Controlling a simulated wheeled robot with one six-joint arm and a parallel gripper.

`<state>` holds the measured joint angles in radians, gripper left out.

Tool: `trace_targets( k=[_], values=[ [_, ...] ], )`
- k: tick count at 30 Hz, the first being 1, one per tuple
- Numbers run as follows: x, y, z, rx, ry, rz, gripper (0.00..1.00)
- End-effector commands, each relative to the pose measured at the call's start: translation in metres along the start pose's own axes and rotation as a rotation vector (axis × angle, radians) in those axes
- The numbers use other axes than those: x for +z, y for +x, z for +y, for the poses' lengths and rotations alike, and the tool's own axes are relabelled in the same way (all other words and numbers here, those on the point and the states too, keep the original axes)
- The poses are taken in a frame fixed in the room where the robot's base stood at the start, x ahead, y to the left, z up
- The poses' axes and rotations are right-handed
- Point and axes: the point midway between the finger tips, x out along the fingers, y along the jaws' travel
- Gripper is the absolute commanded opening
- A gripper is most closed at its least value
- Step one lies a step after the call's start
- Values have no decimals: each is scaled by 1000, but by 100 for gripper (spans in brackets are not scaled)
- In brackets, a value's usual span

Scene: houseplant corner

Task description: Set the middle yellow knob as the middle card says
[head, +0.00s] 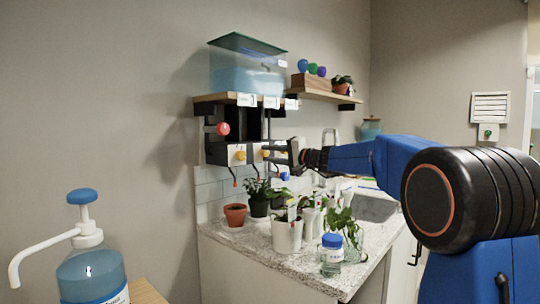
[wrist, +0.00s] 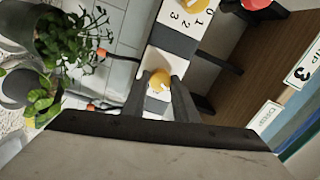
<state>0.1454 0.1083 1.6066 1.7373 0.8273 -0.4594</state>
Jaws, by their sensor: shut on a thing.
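The middle yellow knob (wrist: 159,81) is between the fingers of my gripper (wrist: 158,86) in the wrist view, and the fingers are shut on it. In the head view my gripper (head: 272,152) reaches from the right to the white dial boxes, and the middle knob (head: 265,153) is partly hidden by it. The dial marks around this knob are mostly covered, so I cannot read its setting. The middle card (head: 271,102) hangs at the shelf edge, too small to read in the head view. In the wrist view a card (wrist: 303,69) shows a 3; I cannot tell which card it is.
The left yellow knob (head: 240,155) is beside the middle one, with a red knob (head: 222,129) above. A water tank (head: 247,75) stands on the shelf. Potted plants (head: 287,232) and a jar (head: 331,255) crowd the counter below; a pump bottle (head: 90,270) is at front left.

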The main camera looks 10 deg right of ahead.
Motion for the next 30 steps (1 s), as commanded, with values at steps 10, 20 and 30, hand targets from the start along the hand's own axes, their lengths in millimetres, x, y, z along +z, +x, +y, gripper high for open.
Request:
trace_targets(
  k=[10, 20, 30],
  values=[
    [0, 0, 0, -4, 134, 6, 4],
    [-1, 0, 1, -4, 154, 7, 4],
    [0, 0, 1, -4, 153, 6, 45]
  ],
)
